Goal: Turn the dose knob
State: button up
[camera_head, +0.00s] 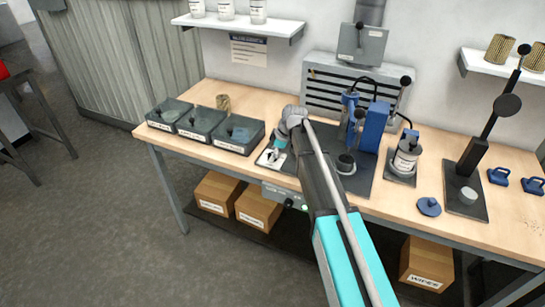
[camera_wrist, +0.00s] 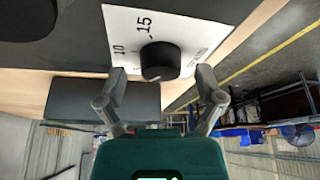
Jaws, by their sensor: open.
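The dose knob (camera_wrist: 160,61) is a round black knob on a white dial plate (camera_wrist: 125,24) with printed numbers such as 10 and 15. In the wrist view my gripper (camera_wrist: 161,76) is open, with one finger on each side of the knob and a visible gap on both sides. I cannot tell whether the fingertips reach down to the knob's height. In the head view my gripper (camera_head: 277,151) is over the white plate on the bench, and the arm hides much of that area. The knob itself is hard to make out there.
A dark block (camera_wrist: 100,100) lies near my left finger in the wrist view.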

jog(key=shift+f, duration=0.1)
jog(key=shift+c, duration=0.3)
jog(key=c, duration=1.1)
jog(key=shift+m, duration=0.5)
jog(key=m+t, duration=0.1)
jog(key=m, duration=0.1)
jog(key=m+t, duration=0.1)
jog(key=m, duration=0.1)
jog(key=shift+s+m+h, duration=0.1)
jog(key=shift+m+h, duration=0.2)
jog(key=m+t+h, duration=0.1)
jog(key=m, duration=0.5)
jog(key=shift+a+t+h, duration=0.1)
jog(key=shift+t+h, duration=0.3)
